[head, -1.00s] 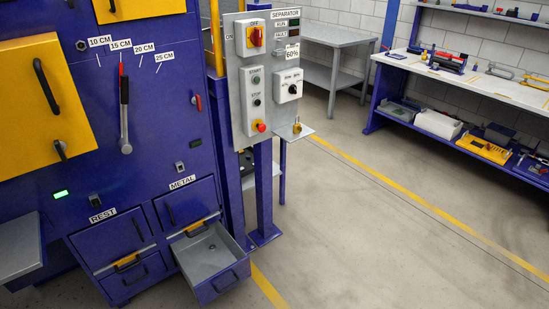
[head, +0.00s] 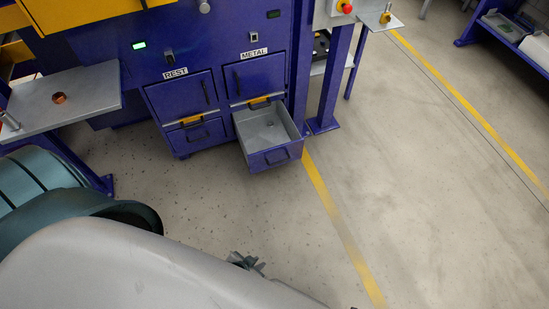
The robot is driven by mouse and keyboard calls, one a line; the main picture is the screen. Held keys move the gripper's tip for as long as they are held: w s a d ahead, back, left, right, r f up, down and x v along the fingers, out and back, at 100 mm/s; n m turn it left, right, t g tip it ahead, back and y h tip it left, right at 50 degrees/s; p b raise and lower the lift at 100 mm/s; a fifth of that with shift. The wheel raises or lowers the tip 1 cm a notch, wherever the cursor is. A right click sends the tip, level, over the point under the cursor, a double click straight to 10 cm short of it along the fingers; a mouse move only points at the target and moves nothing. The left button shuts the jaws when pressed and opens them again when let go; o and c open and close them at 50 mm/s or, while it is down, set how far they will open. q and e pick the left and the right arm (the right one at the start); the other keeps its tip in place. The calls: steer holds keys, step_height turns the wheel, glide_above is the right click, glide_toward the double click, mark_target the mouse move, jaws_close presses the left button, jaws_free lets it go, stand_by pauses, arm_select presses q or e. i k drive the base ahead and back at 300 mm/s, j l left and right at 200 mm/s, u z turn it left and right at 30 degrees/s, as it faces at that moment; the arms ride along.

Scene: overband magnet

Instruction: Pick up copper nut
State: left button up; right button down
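A copper-coloured ring-like piece, which looks like the copper nut (head: 59,98), lies on the grey shelf (head: 90,84) at the left in the head view. My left arm fills the lower left of the picture. My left gripper (head: 248,263) shows only in small part beyond the arm's edge, over the floor, well to the right of and below the nut in the picture. It is apart from the nut, and its fingers are too hidden to tell open from shut. My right gripper is not in view.
An open grey-lined METAL drawer (head: 283,157) sticks out of the blue cabinet, with a small dark piece inside. The REST drawer (head: 195,135) is shut. A metal pin (head: 9,121) stands on the shelf's left part.

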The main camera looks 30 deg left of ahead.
mark_target(58, 98)
steer(key=u, duration=2.35)
